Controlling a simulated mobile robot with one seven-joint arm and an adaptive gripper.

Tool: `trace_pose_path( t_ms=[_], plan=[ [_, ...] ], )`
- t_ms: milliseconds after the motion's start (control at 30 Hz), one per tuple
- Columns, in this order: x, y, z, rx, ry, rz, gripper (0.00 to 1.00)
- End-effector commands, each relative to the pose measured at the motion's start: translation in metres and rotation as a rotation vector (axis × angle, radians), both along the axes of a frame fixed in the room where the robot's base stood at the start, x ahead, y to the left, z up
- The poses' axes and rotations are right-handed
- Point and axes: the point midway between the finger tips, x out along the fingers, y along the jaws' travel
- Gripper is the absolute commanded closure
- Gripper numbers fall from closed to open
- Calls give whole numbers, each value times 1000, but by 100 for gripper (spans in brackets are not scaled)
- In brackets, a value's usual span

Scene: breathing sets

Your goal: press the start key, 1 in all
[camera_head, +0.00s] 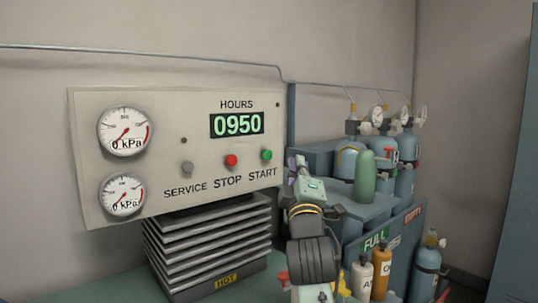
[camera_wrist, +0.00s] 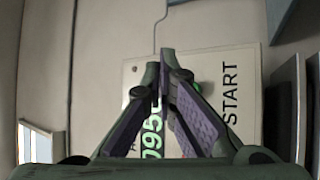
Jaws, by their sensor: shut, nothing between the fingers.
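The green start key (camera_head: 266,154) sits at the right end of the key row on the pale control panel (camera_head: 150,185), above the word START. My gripper (camera_head: 293,163) is just right of the key in the head view, in front of the panel's right edge. In the wrist view my gripper (camera_wrist: 167,58) is shut and empty, its fingertips together. The start key (camera_wrist: 198,87) shows there only as a green sliver, mostly hidden behind the right finger. I cannot tell whether a fingertip touches it.
The red stop key (camera_head: 231,160) and grey service key (camera_head: 187,168) are left of start. The display (camera_head: 237,123) reads 0950. Two gauges (camera_head: 125,131) read 0 kPa. A ribbed block marked HOT (camera_head: 210,245) is below. Several cylinders (camera_head: 408,150) stand right.

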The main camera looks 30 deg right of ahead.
Motion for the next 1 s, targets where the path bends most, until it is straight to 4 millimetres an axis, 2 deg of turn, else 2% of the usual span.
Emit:
trace_pose_path(
  t_ms=[200,400,600,1000],
  plan=[
    [33,3,1,1,1,3,100],
    [51,4,0,1,0,1,100],
    [58,4,0,1,-1,0,100],
    [58,4,0,1,-1,0,100]
  ],
)
